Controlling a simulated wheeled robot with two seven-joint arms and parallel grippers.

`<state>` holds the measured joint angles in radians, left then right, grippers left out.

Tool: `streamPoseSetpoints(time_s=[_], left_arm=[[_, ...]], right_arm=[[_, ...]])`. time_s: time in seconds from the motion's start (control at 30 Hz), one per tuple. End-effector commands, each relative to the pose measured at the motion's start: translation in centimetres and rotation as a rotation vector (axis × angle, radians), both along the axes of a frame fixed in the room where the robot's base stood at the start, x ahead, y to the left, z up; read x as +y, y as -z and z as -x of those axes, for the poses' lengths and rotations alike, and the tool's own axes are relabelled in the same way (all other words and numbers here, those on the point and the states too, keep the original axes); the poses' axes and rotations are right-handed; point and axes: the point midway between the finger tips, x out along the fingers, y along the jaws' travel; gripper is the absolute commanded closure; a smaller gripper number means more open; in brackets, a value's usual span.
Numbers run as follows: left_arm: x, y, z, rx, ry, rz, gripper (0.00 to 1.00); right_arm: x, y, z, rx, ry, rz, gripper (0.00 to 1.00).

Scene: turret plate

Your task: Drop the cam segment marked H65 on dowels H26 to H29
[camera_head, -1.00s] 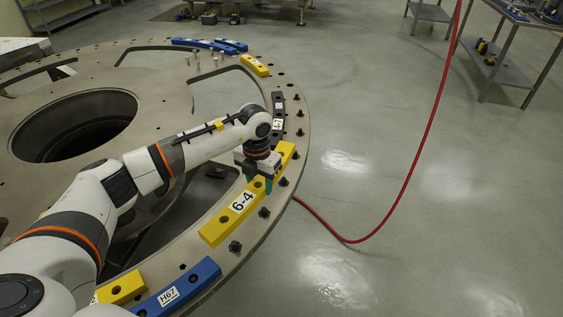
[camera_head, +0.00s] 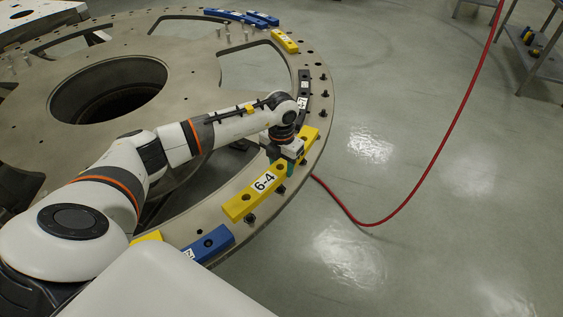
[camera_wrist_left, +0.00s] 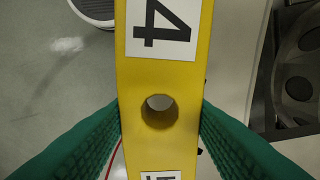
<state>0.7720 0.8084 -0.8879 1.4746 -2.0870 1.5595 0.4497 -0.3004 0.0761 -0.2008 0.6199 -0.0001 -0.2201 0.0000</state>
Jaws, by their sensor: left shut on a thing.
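My left gripper (camera_head: 284,164) has its green fingers on both sides of a long yellow cam segment (camera_head: 238,207). In the left wrist view the fingers (camera_wrist_left: 160,112) press on the sides of this segment (camera_wrist_left: 131,82) near a round hole. The segment shows a large label reading 6-4 in the head view; a second label at the lower edge of the wrist view is cut off. I cannot read H65 on it. It appears over the outer rim of the round turret plate (camera_head: 215,70); any gap beneath is unclear. Pale upright dowels (camera_head: 228,38) stand at the far side, their marks unreadable. My right gripper is not in view.
A blue segment (camera_head: 212,242) and a partly hidden yellow one lie on the near rim. A dark segment (camera_head: 304,84), a small yellow one (camera_head: 285,41) and blue ones (camera_head: 236,17) lie farther along. A red hose (camera_head: 447,130) crosses the open floor.

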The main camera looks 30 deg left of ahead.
Motion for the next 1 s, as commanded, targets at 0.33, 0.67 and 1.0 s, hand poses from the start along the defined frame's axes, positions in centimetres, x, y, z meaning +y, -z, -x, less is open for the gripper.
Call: streamPoseSetpoints(time_s=[0.33,0.67,1.0], left_arm=[[0.0,1.8,-0.1,-0.003,0.000,0.000,0.95],[0.0,3.4,-0.1,-0.003,0.000,0.000,0.95],[0.0,5.0,-0.1,-0.002,0.000,0.000,0.95]], right_arm=[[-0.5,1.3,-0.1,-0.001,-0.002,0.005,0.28],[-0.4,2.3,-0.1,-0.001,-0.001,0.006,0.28],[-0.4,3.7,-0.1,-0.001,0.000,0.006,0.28]])
